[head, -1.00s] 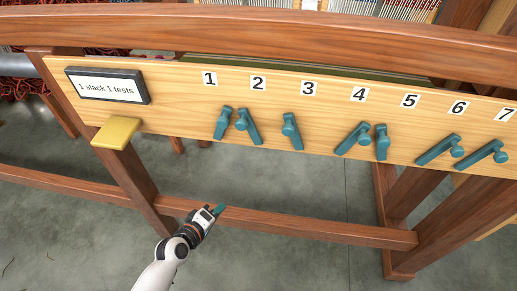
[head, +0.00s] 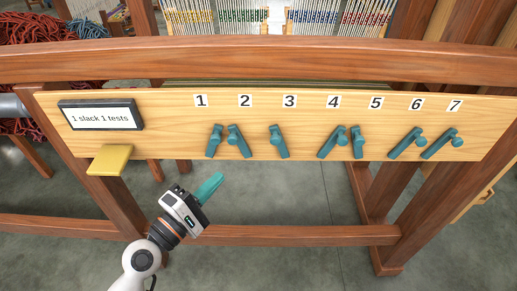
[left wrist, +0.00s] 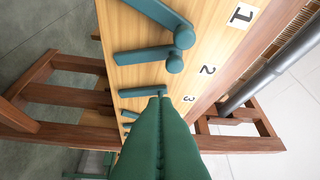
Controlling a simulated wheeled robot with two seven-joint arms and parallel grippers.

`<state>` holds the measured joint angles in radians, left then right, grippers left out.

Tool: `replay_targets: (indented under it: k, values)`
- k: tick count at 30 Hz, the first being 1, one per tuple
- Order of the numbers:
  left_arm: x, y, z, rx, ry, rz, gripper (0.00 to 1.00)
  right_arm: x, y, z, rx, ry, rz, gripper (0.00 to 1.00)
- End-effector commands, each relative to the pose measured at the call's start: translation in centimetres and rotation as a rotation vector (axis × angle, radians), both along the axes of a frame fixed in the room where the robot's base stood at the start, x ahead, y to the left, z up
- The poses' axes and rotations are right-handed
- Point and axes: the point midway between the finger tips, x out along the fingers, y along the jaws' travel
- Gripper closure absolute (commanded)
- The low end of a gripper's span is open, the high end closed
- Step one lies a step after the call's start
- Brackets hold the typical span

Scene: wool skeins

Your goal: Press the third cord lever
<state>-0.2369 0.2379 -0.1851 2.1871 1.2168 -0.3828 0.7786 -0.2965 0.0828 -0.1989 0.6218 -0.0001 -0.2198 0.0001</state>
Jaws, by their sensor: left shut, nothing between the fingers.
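The third cord lever (head: 278,142) is a teal handle under the number 3 on a pale wooden board (head: 300,110). It hangs nearly upright, its lower end leaning slightly right. My left gripper (head: 209,188) is shut and empty, its teal fingers pointing up and right. In the head view it is below and left of the third lever, apart from it, under levers 1 (head: 214,141) and 2 (head: 238,141). In the left wrist view the closed green fingers (left wrist: 160,110) overlap the board near the third lever (left wrist: 136,92); contact cannot be told there. My right gripper is out of view.
More teal levers stand to the right, such as lever 4 (head: 332,143) and lever 7 (head: 442,144). A sign (head: 101,116) reads "1 slack 1 tests" above a yellow plate (head: 110,160). A wooden crossbar (head: 300,235) runs low. Space before the board is open.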

Motion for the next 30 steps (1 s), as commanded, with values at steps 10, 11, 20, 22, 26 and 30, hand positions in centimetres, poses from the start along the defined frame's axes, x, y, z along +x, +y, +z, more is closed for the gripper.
replay_targets:
  k: [10,11,20,22,26,30]
  values:
    - [4.9,-3.5,1.1,-0.002,-0.001,0.0,1.0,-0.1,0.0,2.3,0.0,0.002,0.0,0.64]
    - [5.4,-4.0,1.2,-0.003,-0.001,0.0,1.0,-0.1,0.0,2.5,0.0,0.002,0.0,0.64]
    - [8.2,-8.0,1.9,-0.001,0.002,0.0,1.0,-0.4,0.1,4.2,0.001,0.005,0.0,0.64]
    - [8.3,-8.7,1.9,-0.002,0.003,-0.001,1.0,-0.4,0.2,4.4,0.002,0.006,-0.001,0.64]
    - [8.4,-9.4,1.9,0.002,0.001,0.001,1.0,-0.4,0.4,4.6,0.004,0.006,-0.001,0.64]
    - [8.4,-9.6,1.9,0.002,0.001,0.001,1.0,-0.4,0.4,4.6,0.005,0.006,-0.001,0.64]
